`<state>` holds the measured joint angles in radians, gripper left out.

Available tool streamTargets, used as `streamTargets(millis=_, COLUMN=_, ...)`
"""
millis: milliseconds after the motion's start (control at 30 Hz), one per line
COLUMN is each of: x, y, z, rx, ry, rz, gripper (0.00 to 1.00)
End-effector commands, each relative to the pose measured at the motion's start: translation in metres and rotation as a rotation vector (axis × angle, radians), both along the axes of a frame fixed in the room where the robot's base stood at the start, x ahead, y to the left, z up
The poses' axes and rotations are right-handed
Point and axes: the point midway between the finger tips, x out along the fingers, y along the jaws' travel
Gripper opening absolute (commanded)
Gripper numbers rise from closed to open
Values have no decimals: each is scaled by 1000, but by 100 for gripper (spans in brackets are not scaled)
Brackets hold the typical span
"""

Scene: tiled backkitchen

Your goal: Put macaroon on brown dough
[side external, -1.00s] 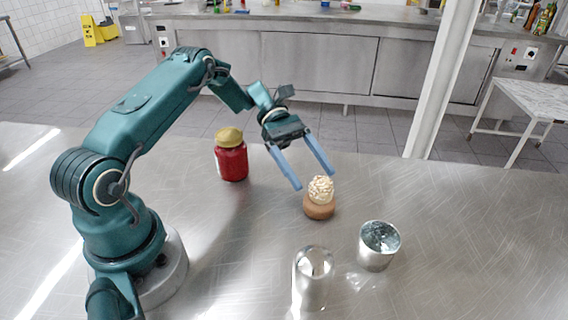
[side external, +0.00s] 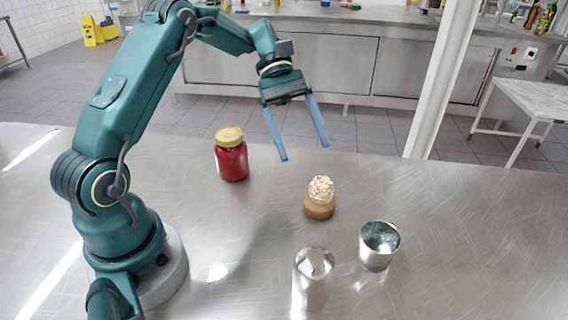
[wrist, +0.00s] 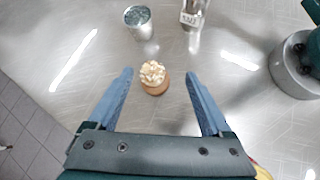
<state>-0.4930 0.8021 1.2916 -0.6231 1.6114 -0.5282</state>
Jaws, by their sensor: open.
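The macaroon (side external: 320,188) is a pale, knobbly, cream-coloured mound. It sits on top of the brown dough (side external: 319,208), a small round brown piece on the steel table. In the wrist view the macaroon (wrist: 153,72) shows on the brown dough (wrist: 155,88), between and beyond my fingertips. My gripper (side external: 304,152) is open and empty, with its two blue fingers pointing down, above and behind the pair. It is clear of both. In the wrist view the open fingers of my gripper (wrist: 160,74) show on either side.
A red jar with a yellow lid (side external: 231,155) stands to the left. A metal cup (side external: 378,247) and a shiny metal cylinder (side external: 313,280) stand in front of the dough. The table's right side (side external: 480,240) is clear.

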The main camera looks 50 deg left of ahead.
Motion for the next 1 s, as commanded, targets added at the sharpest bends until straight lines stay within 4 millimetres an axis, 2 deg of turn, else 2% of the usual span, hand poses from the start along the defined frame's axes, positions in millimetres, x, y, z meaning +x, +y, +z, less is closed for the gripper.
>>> streamTargets(millis=33, x=-7, y=-7, z=10, rx=54, ry=-48, rz=-45, gripper=83)
streamTargets(millis=200, x=-32, y=-23, z=32, rx=230, ry=-208, rz=-198, gripper=83)
streamTargets(millis=433, x=-76, y=-37, z=50, rx=453, ry=-439, rz=-422, gripper=83)
streamTargets(millis=633, x=-114, y=-40, z=55, rx=639, ry=-654, rz=-626, gripper=83)
streamTargets(millis=800, x=-141, y=-37, z=51, rx=782, ry=-832, rz=-794, gripper=83)
streamTargets(millis=1000, x=-157, y=-34, z=45, rx=891, ry=-971, rz=-922, gripper=83)
